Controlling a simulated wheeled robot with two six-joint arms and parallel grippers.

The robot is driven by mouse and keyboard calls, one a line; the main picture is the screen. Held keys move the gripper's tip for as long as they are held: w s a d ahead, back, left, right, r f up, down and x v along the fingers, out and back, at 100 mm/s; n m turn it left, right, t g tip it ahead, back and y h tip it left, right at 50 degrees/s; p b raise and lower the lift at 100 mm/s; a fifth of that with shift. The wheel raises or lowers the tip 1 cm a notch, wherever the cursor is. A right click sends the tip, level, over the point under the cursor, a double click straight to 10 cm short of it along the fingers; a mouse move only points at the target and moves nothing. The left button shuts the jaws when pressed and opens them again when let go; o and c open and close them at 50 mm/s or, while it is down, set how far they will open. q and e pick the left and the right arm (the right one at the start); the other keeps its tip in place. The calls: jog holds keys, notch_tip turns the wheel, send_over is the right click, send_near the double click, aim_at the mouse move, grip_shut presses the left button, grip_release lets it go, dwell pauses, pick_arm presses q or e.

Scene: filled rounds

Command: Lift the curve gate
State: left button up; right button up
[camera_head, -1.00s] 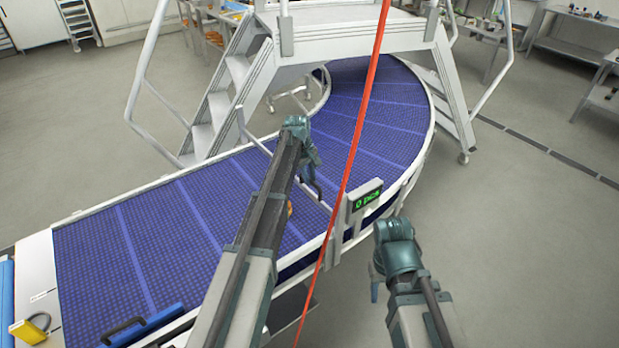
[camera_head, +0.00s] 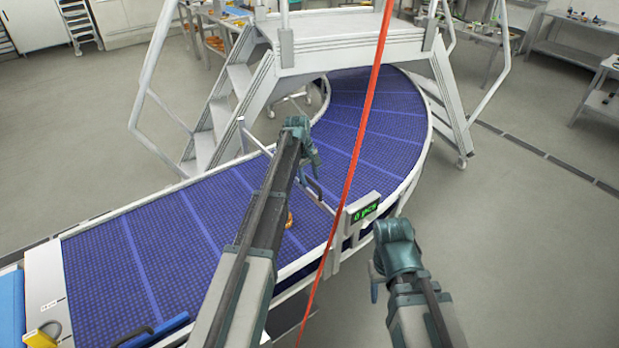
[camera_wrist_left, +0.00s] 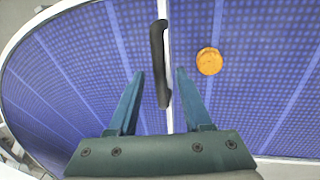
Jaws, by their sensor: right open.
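The curve gate (camera_head: 257,143) is a thin pale bar lying across the blue curved conveyor. Its black handle (camera_head: 314,186) shows just beyond my left gripper (camera_head: 311,171). In the left wrist view the black handle (camera_wrist_left: 158,58) stands along the white gate bar (camera_wrist_left: 168,121). There my left gripper (camera_wrist_left: 160,72) is open, its two fingertips on either side of the handle's lower end with gaps showing. I cannot tell the depth between tips and handle. My right gripper (camera_head: 376,282) is to the right of the conveyor, away from the gate.
An orange round piece (camera_wrist_left: 209,61) lies on the belt beside the gate; it also shows in the head view (camera_head: 289,219). A counter display (camera_head: 363,209) stands on the conveyor's near rail. A red line crosses the head view. A white stepped platform (camera_head: 330,45) bridges the belt behind.

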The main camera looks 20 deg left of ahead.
pick_arm(q)
notch_tip(320, 180, up, 12)
jog(key=s+a+p, duration=0.1)
jog(key=s+p, duration=0.1)
jog(key=p, duration=0.9)
jog(key=shift+a+p, duration=0.2)
jog(key=shift+p, duration=0.2)
jog(key=shift+f, duration=0.15)
jog(key=s+d+f+m+y+b, duration=0.1)
jog(key=s+d+f+m+b, duration=0.3)
jog(key=s, duration=0.7)
jog(key=s+d+f+m+g+b, duration=0.1)
jog(key=s+d+f+m+b, duration=0.4)
jog(key=s+d+f+b, duration=0.3)
jog(key=s+d+f+m+g+y+b, duration=0.1)
jog(key=s+d+f+m+b, duration=0.4)
jog(key=s+f+b, duration=0.6)
jog(key=s+d, duration=0.1)
jog(key=s, duration=0.3)
jog(key=shift+f+y+b, duration=0.3)
jog(key=shift+f, duration=0.1)
